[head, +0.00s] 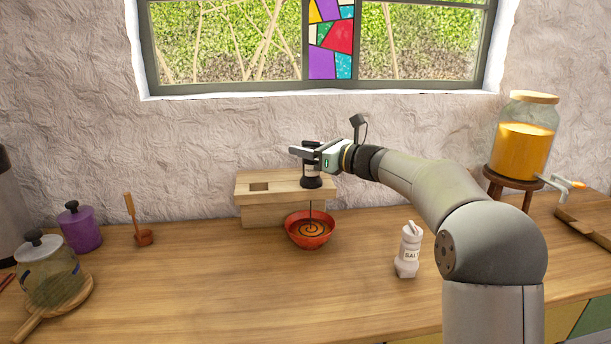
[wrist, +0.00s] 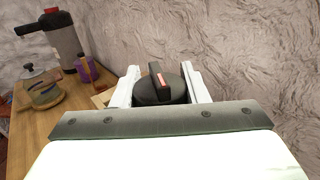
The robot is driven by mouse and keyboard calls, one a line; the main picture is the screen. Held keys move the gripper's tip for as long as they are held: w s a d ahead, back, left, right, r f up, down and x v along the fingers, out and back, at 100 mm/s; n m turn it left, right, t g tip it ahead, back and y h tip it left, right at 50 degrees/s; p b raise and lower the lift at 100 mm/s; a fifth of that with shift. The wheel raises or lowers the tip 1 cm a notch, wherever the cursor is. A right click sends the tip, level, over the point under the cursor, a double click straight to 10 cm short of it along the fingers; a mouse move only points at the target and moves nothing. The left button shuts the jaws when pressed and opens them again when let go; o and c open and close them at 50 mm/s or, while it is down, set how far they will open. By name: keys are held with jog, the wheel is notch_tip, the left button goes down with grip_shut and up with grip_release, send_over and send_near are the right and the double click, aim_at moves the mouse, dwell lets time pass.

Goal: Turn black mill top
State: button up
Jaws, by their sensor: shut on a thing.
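The black mill (head: 311,182) stands upright at the right end of a pale wooden stand, above a red bowl (head: 304,243). A thin dark line runs from the mill down to the bowl, which has dark and orange rings inside. My gripper (head: 306,151) reaches in from the right and is shut on the mill's top. In the wrist view the black mill top (wrist: 160,88) sits between my white fingers (wrist: 161,84), with a raised bar carrying a pinkish-red mark. The fingers hide part of the top in the head view.
The wooden stand (head: 252,205) has a square hole at its left. A salt shaker (head: 407,252) stands on the counter below my arm. A purple jar (head: 79,228), wooden scoop (head: 143,236) and glass jar (head: 48,268) are at left. A drink dispenser (head: 522,150) stands right. The middle front counter is clear.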

jog(key=m+t+h+b, duration=0.1)
jog(key=t+b, duration=0.1)
jog(key=f+m+t+h+b, duration=0.1)
jog(key=m+b, duration=0.1)
jog(key=b, duration=0.1)
jog(key=shift+t+h, duration=0.3)
jog(key=shift+t, duration=0.1)
jog(key=m+t+h+b, duration=0.1)
jog(key=h+b, duration=0.1)
jog(key=m+t+h+b, duration=0.2)
jog(key=b, duration=0.1)
jog(key=shift+w+d+r, duration=0.15)
jog(key=shift+w+r, duration=0.05)
jog(key=shift+w+d+r+m+t+h+b, duration=0.1)
jog(key=shift+m+t+h+b, duration=0.35)
jog(key=shift+m+h, duration=0.3)
jog(key=shift+w+d+r+m+t+h+b, duration=0.1)
jog(key=shift+m+t+h+b, duration=0.35)
jog(key=shift+h, duration=0.5)
jog(key=shift+m+h, duration=0.4)
jog(key=shift+d, duration=0.1)
jog(key=shift+m+t+h+b, duration=0.3)
jog(key=shift+m+h+b, duration=0.1)
jog(key=shift+h, duration=0.2)
jog(key=shift+m+h, duration=0.3)
jog(key=shift+h, duration=0.2)
